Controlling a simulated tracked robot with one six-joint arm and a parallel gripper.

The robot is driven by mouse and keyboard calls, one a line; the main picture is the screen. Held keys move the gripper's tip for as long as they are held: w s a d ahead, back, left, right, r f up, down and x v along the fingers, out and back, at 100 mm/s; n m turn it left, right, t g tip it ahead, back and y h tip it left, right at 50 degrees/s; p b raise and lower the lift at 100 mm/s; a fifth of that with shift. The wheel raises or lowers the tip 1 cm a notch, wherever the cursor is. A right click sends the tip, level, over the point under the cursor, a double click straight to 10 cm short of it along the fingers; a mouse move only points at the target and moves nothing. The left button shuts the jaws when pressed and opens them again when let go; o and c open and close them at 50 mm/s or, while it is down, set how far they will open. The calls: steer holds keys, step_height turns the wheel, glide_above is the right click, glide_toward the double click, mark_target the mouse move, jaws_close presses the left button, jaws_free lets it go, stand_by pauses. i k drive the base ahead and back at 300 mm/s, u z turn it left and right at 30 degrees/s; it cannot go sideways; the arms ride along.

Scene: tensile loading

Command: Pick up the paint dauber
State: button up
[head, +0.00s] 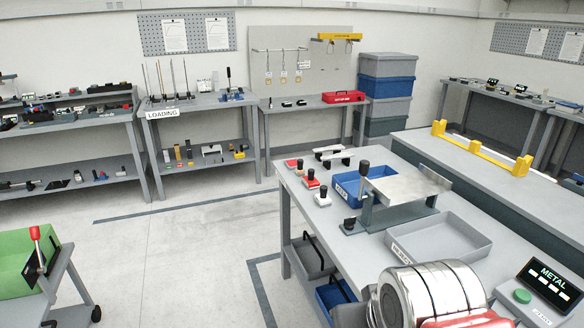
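I cannot pick out the paint dauber with certainty. On the near grey workbench (355,258), several small pieces with dark knobs stand near the left edge. One has a red base (310,181) and one has a white base (322,198); whether either is the dauber is not clear. A dark piece (349,225) stands nearer, beside a lever fixture (398,195). My gripper is not in view.
The workbench also bears a blue tray (347,192), an empty grey tray (440,245), and a METAL display (550,285). Shelves line the back wall. The floor (190,255) between is clear.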

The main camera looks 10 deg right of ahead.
mark_target(299, 170)
steer(key=u, duration=0.2)
steer(key=i, duration=0.7)
steer(key=u, duration=0.35)
steer(key=i, duration=2.55)
steer(key=z, duration=0.3)
